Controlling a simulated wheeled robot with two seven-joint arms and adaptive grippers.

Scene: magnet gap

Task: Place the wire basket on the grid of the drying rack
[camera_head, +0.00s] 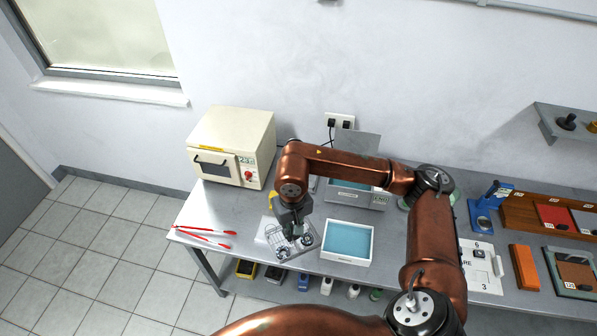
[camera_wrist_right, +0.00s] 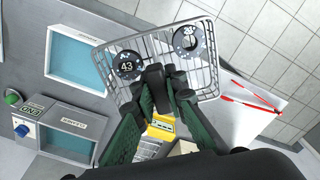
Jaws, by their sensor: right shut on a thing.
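In the right wrist view the basket (camera_wrist_right: 205,75) spans the upper middle, in front of the gripper (camera_wrist_right: 167,80). It carries two round ring-like parts, one marked 43. The basket hangs over the front of the bench. My left gripper is out of view.
A white tray with a blue inside (camera_head: 347,241) stands close right of the basket. Behind it is a grey bath unit (camera_head: 358,195). A cream oven (camera_head: 232,147) stands at the back left; red tongs (camera_head: 205,236) lie at the left end.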

